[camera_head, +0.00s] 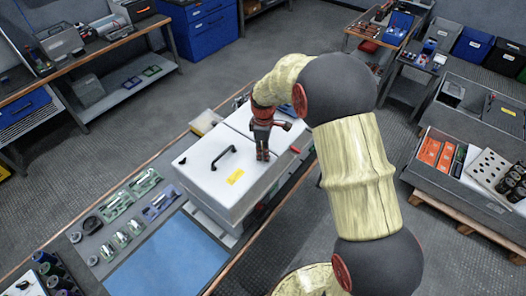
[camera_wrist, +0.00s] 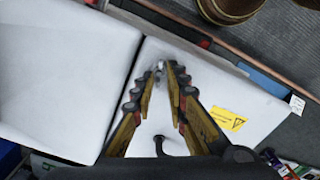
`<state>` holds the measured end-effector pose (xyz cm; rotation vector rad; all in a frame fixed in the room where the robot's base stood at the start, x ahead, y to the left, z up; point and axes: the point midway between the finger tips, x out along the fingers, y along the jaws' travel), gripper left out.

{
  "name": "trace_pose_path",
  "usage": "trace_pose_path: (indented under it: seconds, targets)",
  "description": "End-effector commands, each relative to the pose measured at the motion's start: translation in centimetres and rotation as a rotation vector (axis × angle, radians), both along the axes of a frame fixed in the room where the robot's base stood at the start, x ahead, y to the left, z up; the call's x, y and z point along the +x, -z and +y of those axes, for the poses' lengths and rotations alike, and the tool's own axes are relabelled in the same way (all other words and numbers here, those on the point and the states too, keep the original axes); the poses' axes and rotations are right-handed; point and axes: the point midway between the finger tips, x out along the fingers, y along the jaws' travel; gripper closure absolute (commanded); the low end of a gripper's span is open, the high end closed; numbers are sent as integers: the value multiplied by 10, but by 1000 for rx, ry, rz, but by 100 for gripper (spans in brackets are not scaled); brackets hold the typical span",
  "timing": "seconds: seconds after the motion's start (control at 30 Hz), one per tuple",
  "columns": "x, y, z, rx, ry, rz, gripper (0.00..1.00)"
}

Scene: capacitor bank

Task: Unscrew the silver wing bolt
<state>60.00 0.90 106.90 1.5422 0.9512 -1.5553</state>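The white capacitor bank box (camera_head: 215,185) stands on the workbench, with a black handle (camera_head: 223,157) and a yellow warning label (camera_head: 236,177) on its lid. My gripper (camera_head: 263,158) points down at the lid near the seam between two white panels. In the wrist view, a small silver piece, likely the wing bolt (camera_wrist: 160,65), shows at the fingertips of my gripper (camera_wrist: 162,72). The fingertips are close together around it, with white lid visible between the fingers. Whether they press on it is unclear. In the head view the bolt is hidden by my gripper.
The lid's handle (camera_wrist: 160,146) and label (camera_wrist: 228,119) are near my fingers in the wrist view. A blue mat (camera_head: 170,262) and trays of small parts (camera_head: 115,205) lie on the bench to the left. A grey crate (camera_head: 430,185) stands at the right.

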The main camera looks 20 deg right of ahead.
Motion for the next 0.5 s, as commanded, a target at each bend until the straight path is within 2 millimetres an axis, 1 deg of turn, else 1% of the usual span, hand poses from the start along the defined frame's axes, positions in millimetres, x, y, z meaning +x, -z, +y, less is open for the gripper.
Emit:
trace_pose_path:
  seconds: [0.1, 0.37, 0.5]
  targets:
    - [0, -1, 0, 0, 0, -1, 78]
    - [2, -3, 1, 0, 0, -6, 78]
    - [3, -13, 1, 0, 0, -8, 78]
